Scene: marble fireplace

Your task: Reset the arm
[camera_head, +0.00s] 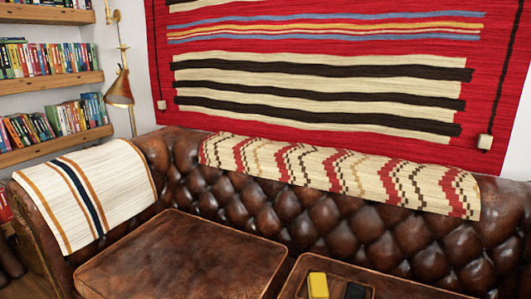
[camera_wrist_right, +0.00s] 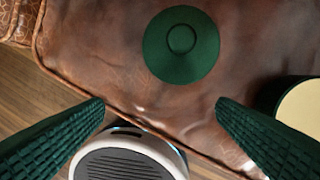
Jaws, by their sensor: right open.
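My right gripper (camera_wrist_right: 160,106) shows in the right wrist view as two dark green ribbed fingers. They are spread wide apart with nothing held between them. Past the fingertips, a dark green round object (camera_wrist_right: 181,45) with a small raised knob lies on the brown leather cushion (camera_wrist_right: 95,50). The gripper is apart from it. Neither gripper can be made out in the head view, and my left gripper is not seen.
A round white object with a grey slatted top (camera_wrist_right: 128,160) is at the bottom of the wrist view, and a dark green object with a cream top (camera_wrist_right: 302,106) at the right. The head view shows a yellow block (camera_head: 318,285) on the leather sofa (camera_head: 180,262).

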